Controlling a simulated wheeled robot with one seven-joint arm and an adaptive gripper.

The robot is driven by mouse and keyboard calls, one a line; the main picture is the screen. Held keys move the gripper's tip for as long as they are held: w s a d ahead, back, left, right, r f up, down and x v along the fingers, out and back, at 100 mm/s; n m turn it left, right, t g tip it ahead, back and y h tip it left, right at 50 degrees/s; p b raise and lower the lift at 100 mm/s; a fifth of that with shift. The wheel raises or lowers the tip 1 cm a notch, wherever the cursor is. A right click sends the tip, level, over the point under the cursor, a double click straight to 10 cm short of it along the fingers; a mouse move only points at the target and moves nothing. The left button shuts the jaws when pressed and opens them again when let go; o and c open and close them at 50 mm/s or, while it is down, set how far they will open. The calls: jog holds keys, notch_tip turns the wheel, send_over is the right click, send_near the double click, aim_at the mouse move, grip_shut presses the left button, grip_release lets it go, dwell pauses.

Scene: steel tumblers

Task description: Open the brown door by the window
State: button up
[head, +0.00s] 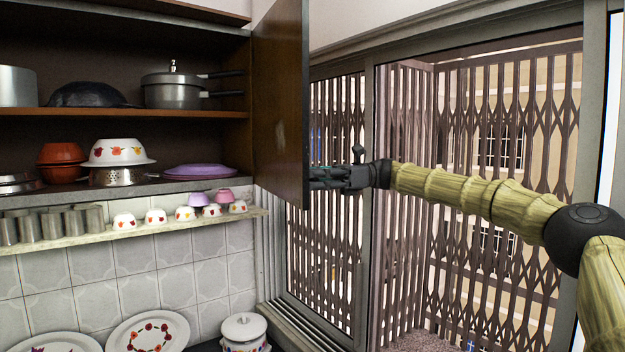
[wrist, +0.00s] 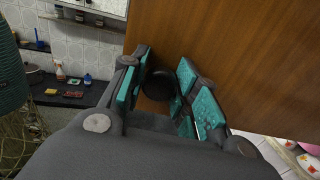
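The brown door (head: 281,100) is the door of the upper cupboard beside the window. It stands wide open, swung out from the shelves toward the window. My gripper (head: 325,178) is at the window side of the door, near its lower free edge, with its fingertips partly hidden behind that edge. In the wrist view the brown door (wrist: 230,60) fills the right and upper part. A round black knob (wrist: 158,86) on its face sits between the teal-padded fingers of my gripper (wrist: 165,88), which flank it closely on both sides.
Pots and bowls stand on the open cupboard shelves (head: 150,114). A narrow shelf (head: 110,235) below holds steel tumblers and small bowls. The barred window (head: 470,150) lies behind my arm. A dark counter (wrist: 70,98) with small items shows at lower left in the wrist view.

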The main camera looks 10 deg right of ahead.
jog(key=shift+o, duration=1.4)
notch_tip(320, 180, up, 10)
jog(key=shift+f, duration=0.1)
